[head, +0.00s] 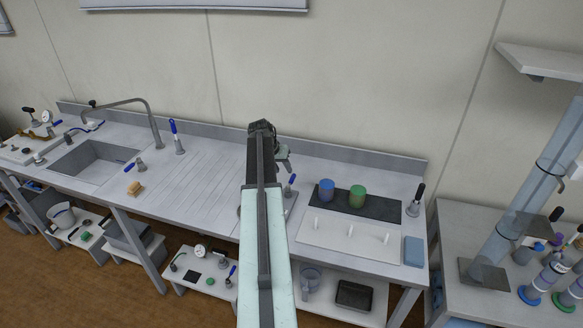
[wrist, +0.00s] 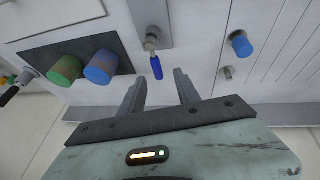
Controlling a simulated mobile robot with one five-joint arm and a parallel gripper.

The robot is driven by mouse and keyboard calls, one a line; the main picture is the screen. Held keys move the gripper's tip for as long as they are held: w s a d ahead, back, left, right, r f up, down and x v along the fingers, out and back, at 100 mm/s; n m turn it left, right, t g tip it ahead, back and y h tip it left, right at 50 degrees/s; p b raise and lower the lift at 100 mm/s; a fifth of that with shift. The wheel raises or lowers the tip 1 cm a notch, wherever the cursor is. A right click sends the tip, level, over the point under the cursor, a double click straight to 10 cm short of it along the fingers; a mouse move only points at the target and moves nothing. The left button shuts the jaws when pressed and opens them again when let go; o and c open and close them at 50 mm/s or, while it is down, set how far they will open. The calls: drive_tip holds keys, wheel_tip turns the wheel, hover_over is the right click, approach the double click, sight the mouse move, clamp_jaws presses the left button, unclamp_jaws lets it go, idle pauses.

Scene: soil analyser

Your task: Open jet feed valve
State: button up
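A small valve with a blue lever handle (head: 291,180) stands on a grey plate on the bench, just left of the blue jar. In the wrist view its blue handle (wrist: 156,68) points towards my gripper, close to the gap between the fingertips. My gripper (wrist: 159,77) is open with nothing between its fingers; in the head view it (head: 285,161) is just above and behind the handle. I see no label naming this as the jet feed valve. A second blue-topped fitting (wrist: 240,45) stands to the right in the wrist view; my arm hides that area in the head view.
A blue jar (head: 326,190) and a green jar (head: 357,197) stand on a dark mat beside the valve. A white pegged panel (head: 345,240) lies in front. The wall and backsplash (head: 390,163) are close behind. Bench to the left, towards the sink (head: 95,160), is mostly clear.

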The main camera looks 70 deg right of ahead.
sight(291, 179)
drive_tip(key=b+x, duration=0.4)
drive_tip(key=x, duration=0.1)
drive_tip(key=b+x, duration=0.2)
drive_tip(key=b, duration=0.1)
drive_tip(key=shift+s+d+f, duration=0.1)
drive_tip(key=shift+s+d, duration=0.1)
drive_tip(key=shift+s, duration=0.1)
drive_tip(key=shift+s+d+f, duration=0.1)
drive_tip(key=shift+d+f, duration=0.15)
drive_tip(key=shift+f, duration=0.05)
drive_tip(key=shift+r, duration=0.1)
clamp_jaws()
idle(0.7)
